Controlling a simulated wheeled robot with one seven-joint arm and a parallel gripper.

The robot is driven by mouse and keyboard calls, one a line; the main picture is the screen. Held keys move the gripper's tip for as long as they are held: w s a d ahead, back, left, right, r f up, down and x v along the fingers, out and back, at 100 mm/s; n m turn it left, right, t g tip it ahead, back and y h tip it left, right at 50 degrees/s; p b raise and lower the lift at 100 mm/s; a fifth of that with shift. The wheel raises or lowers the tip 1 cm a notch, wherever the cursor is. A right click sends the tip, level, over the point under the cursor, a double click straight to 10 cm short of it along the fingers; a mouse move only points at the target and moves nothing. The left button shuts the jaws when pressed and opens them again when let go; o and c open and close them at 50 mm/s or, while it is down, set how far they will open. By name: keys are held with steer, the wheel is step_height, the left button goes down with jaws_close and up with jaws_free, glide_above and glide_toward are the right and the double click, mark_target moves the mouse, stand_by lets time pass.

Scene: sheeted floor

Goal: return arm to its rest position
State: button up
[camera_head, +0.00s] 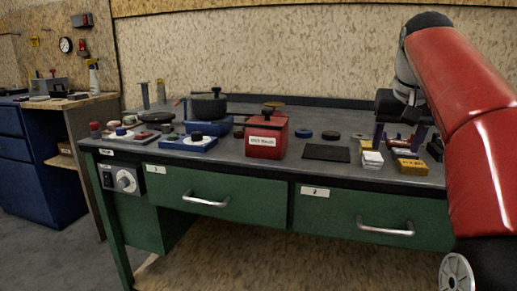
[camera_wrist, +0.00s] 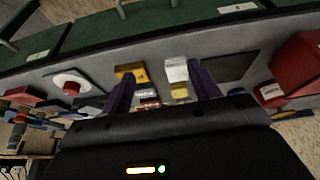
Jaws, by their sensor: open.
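My red arm (camera_head: 455,80) reaches in from the right in the head view and bends down over the right part of the workbench. My gripper (camera_head: 402,138) hangs above the bench top there, its purple fingers pointing down and apart. In the wrist view my gripper (camera_wrist: 163,88) shows two spread fingers with small blocks seen between and beyond them. A white block (camera_wrist: 176,69) is close to one finger, and a yellow block (camera_wrist: 130,71) is near the other. I cannot tell if the fingers touch any block. Nothing is visibly held.
The grey bench (camera_head: 330,176) has green drawers (camera_head: 215,197). A red box (camera_head: 266,136), a black pot (camera_head: 209,105), a blue tray (camera_head: 188,143) and a dark mat (camera_head: 326,153) stand on it. White (camera_head: 372,160) and yellow blocks (camera_head: 411,166) lie below my gripper. The wall (camera_head: 250,50) is behind.

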steer(key=s+a+f+n, duration=0.2)
steer(key=s+a+f, duration=0.7)
steer(key=s, duration=0.1)
steer(key=s+a+f, duration=0.2)
steer(key=s+f, duration=0.4)
steer(key=f, duration=0.2)
steer(key=s+a+f+n+t+y, duration=0.1)
steer(key=s+f, duration=0.6)
steer(key=f, duration=0.2)
steer(key=shift+a, duration=0.35)
